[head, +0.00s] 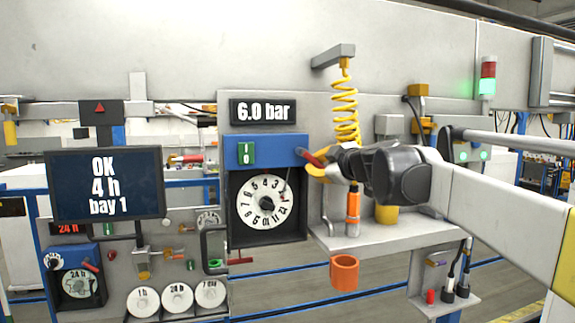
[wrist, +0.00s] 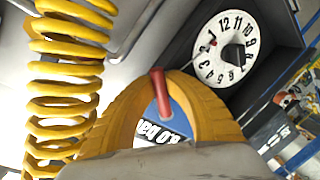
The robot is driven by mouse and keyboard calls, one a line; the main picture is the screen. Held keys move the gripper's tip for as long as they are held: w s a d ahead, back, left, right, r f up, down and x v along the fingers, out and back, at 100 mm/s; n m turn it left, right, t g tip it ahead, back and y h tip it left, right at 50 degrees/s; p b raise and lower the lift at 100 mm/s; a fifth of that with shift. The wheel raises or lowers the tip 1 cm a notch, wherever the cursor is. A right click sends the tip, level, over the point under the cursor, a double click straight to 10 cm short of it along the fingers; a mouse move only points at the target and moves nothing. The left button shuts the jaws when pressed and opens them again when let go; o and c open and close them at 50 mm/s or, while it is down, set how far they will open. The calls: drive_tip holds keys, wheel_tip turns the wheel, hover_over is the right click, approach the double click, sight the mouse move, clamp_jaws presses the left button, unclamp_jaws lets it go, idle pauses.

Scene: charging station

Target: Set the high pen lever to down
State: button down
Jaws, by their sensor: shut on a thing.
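The upper recorder has a blue header (head: 268,151) with a green I/O switch, above a round white dial (head: 262,201). Its red pen lever (head: 314,157) sticks out at the header's right end and slants down to the right. My gripper (head: 320,170) is at that lever, its yellow fingers partly covering it. In the wrist view the yellow fingers (wrist: 160,76) close in an arch around the red lever (wrist: 160,94), with the blue header (wrist: 151,112) behind. The gripper is shut on the lever. The dial (wrist: 224,48) also shows in the wrist view. The lever's outer end is partly hidden.
A yellow coiled hose (head: 345,115) hangs just behind my gripper, close beside the fingers in the wrist view (wrist: 68,75). An orange-handled tool (head: 353,208) stands on a shelf (head: 410,218) below. A lower blue recorder (head: 72,257) and a screen (head: 105,185) are at left.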

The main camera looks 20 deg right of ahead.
drive_tip(key=c, duration=1.4)
unclamp_jaws()
drive_tip(key=shift+s, duration=0.15)
drive_tip(key=s+d+r, duration=0.1)
drive_tip(key=s, duration=1)
drive_tip(key=shift+s+d+r, duration=0.25)
drive_tip(key=shift+s+r, duration=0.1)
drive_tip(key=shift+r, duration=0.05)
